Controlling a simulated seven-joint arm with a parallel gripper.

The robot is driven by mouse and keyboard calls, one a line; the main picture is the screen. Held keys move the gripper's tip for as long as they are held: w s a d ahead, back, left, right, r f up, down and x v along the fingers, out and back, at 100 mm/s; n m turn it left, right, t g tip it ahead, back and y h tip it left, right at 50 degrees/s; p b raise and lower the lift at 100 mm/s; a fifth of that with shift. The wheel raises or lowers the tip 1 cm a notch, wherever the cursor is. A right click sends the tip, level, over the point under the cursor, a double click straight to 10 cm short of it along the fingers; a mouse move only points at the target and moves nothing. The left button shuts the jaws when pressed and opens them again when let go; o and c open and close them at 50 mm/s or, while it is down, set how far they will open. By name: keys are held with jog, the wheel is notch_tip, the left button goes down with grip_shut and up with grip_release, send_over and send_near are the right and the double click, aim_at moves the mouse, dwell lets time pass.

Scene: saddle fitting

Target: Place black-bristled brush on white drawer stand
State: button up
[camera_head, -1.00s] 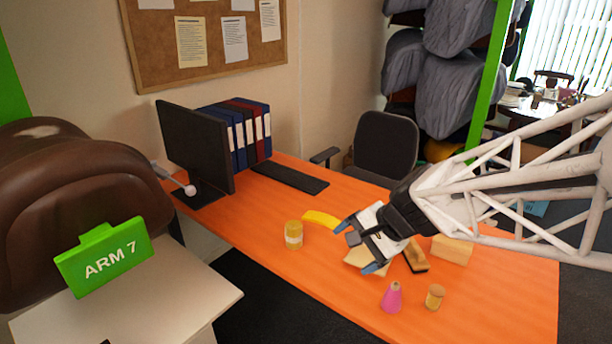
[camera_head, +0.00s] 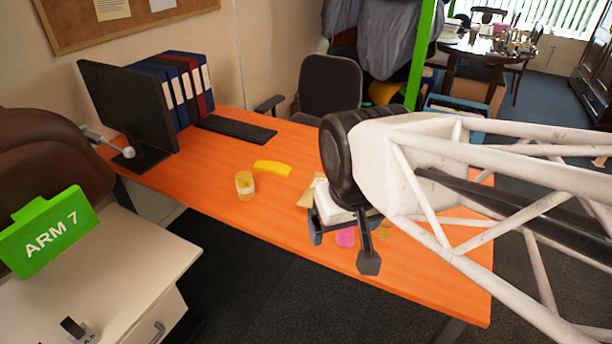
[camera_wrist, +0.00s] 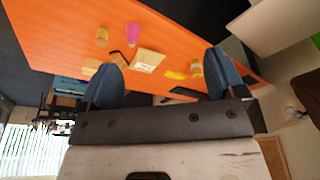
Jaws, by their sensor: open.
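The white drawer stand (camera_head: 130,262) is at the lower left of the head view, beside the desk, with a drawer handle on its front. My gripper (camera_head: 342,240) is open over the near part of the orange desk, with nothing visible between its fingers. The wrist view also shows the open fingers (camera_wrist: 163,75) with desk objects beyond them.
On the desk (camera_head: 250,225) are a yellow jar (camera_head: 245,186), a yellow banana-like object (camera_head: 272,168), a pink cone (camera_wrist: 132,33) and a tan block (camera_wrist: 148,60). A monitor (camera_head: 125,110), keyboard (camera_head: 235,128) and binders stand farther back. A green ARM 7 sign (camera_head: 45,240) is above the stand.

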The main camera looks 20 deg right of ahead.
jog(key=shift+o, duration=0.4)
jog(key=shift+w, duration=0.1)
jog(key=w+d+f+m+t+y, duration=0.25)
jog(key=w+m, duration=0.55)
jog(key=w, duration=0.4)
jog(key=w+d+f+m+t+y, duration=0.2)
jog(key=w+f+m+y, duration=0.2)
jog(key=w+m, duration=0.7)
jog(key=w+d+f+m+t+h, duration=0.3)
jog(key=w+d+f+m, duration=0.3)
jog(key=d, duration=0.6)
jog(key=w+d+f+m+t+h, duration=0.3)
jog(key=w+d+f+m, duration=0.3)
jog(key=d+f+m, duration=0.4)
notch_tip(320, 180, down, 2)
jog(key=d, duration=0.2)
jog(key=shift+d+m, duration=0.4)
jog(key=shift+f+t, duration=0.15)
jog(key=shift+t, duration=0.1)
